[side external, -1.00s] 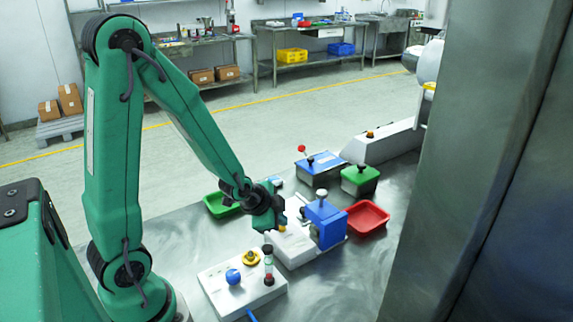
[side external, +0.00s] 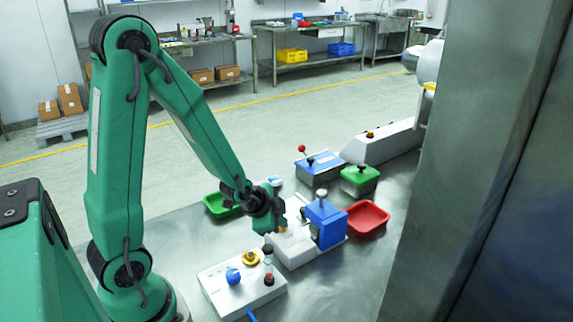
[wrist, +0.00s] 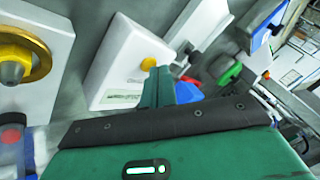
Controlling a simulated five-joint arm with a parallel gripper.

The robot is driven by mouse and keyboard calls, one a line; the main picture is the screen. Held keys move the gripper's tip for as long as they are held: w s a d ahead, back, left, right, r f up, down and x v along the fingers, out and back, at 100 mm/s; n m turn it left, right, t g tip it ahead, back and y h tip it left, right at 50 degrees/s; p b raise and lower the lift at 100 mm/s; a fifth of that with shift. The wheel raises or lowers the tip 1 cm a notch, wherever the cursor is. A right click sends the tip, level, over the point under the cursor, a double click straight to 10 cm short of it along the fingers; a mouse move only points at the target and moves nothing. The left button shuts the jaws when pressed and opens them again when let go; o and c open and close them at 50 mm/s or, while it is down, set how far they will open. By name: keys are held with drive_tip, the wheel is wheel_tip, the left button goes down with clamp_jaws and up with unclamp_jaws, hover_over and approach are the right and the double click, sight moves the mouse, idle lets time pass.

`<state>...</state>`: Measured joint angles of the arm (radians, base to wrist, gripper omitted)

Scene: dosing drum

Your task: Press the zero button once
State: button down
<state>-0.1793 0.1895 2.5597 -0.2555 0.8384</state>
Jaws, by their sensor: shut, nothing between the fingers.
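A yellow round button (wrist: 148,63) sits on a white device (wrist: 122,60) with small print and a green label in the wrist view. I take it for the zero button, though the print is too small to read. The same white device (side external: 292,248) shows in the side view, under my gripper. My gripper (wrist: 163,80) is shut and empty. Its fingertips appear right beside the button in the wrist view; I cannot tell whether they touch it. In the side view my gripper (side external: 267,228) points down over the device's near left end, and the button is hard to make out.
A white control box (side external: 240,285) with a blue knob (side external: 233,276) and a yellow ringed knob (side external: 250,258) stands in front. A blue box (side external: 325,224) stands right of my gripper. Nearby are a green tray (side external: 222,205), a red tray (side external: 367,217) and a green box (side external: 359,180).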

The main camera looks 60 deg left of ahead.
drive_tip(key=shift+r, duration=0.9)
drive_tip(key=shift+r, duration=0.15)
wheel_tip(320, 180, up, 5)
drive_tip(key=shift+f, duration=0.1)
idle(0.7)
drive_tip(key=shift+s, duration=0.1)
idle(0.5)
